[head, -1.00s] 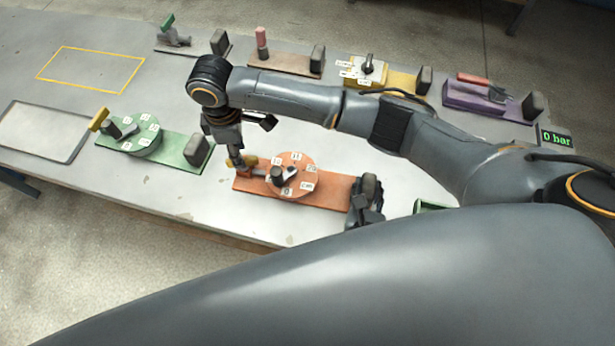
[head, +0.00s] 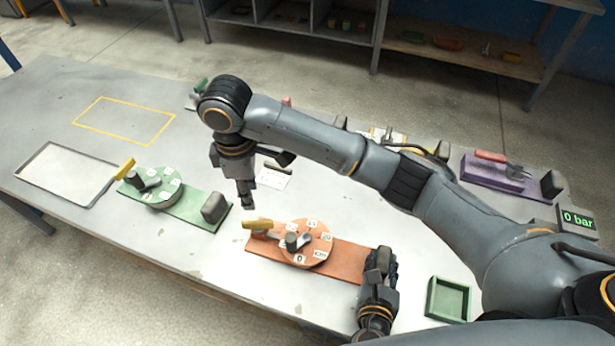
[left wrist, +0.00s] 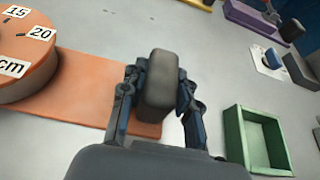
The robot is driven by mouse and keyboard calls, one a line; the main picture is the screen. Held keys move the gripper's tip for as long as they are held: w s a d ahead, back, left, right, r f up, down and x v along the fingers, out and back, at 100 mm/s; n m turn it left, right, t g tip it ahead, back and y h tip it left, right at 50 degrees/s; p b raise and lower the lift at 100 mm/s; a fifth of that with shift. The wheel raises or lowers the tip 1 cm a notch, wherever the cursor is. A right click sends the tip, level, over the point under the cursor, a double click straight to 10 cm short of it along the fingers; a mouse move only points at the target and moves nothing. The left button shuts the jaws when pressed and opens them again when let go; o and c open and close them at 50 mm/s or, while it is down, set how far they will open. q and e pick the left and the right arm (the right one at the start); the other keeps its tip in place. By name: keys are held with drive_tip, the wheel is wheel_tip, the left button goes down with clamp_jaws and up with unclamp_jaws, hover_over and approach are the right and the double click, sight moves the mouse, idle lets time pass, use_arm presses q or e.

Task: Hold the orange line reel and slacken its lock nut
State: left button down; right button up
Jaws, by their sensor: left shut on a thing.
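The orange line reel (head: 318,232), a round disc with white number labels, sits on an orange base board (head: 345,259). A dark knob (head: 291,241) stands on the disc, and a yellow-ended part (head: 258,224) is at the board's left end. I cannot tell which part is the lock nut. My left gripper (head: 379,262) is shut on the dark grip block at the board's right end; the left wrist view shows this block (left wrist: 158,82) between the fingers. My right gripper (head: 247,194) is above the table, behind and left of the yellow-ended part, apart from it. Its finger gap is not clear.
A green reel (head: 163,192) on a green board is to the left, beside a pale tray (head: 30,172). A green open box (head: 447,299) is right of my left gripper. A purple board (head: 490,178) and a "0 bar" display (head: 577,217) are at the right.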

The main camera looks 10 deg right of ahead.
use_arm(q)
drive_tip(key=c, duration=0.9)
unclamp_jaws()
